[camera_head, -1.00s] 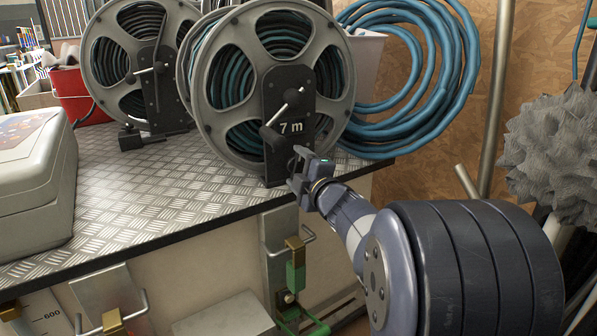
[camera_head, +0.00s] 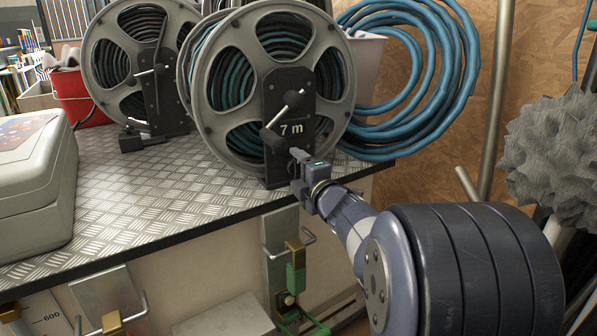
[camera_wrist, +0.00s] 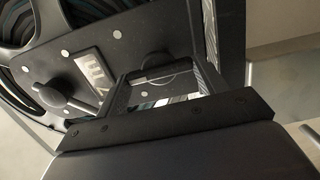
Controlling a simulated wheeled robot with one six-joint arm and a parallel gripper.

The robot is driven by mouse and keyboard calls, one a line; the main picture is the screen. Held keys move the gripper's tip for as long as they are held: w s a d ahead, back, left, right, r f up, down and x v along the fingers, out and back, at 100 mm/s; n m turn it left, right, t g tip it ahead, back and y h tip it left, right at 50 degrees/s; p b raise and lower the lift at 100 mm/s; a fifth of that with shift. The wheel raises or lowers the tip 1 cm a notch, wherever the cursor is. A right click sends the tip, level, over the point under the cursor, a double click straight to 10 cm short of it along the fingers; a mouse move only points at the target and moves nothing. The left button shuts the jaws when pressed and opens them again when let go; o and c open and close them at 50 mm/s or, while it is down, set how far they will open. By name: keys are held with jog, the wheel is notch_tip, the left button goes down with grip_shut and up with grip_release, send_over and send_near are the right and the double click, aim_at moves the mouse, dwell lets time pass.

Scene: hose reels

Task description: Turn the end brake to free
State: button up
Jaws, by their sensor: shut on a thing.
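The end reel (camera_head: 215,120), marked 7 m, stands upright near the right end of the bench. Its dark front plate (camera_head: 275,165) carries a crank (camera_head: 289,105) and the label. My gripper (camera_head: 297,162) is at the lower right of this plate, below the label, and is shut. In the wrist view a dark round knob (camera_wrist: 156,65), which I take for the end brake, sits between my fingers. The label (camera_wrist: 88,70) and the crank (camera_wrist: 62,98) show to its left. In the head view my gripper hides the brake, so I cannot tell its setting.
A second reel (camera_head: 112,70) stands to the left on the metal bench top (camera_head: 150,200). A grey case (camera_head: 35,185) lies at the left. Coiled blue hose (camera_head: 445,90) hangs behind at the right. A clamp handle (camera_head: 305,240) juts below the bench edge.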

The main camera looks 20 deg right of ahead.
jog(key=o, duration=1)
jog(key=shift+m, duration=0.3)
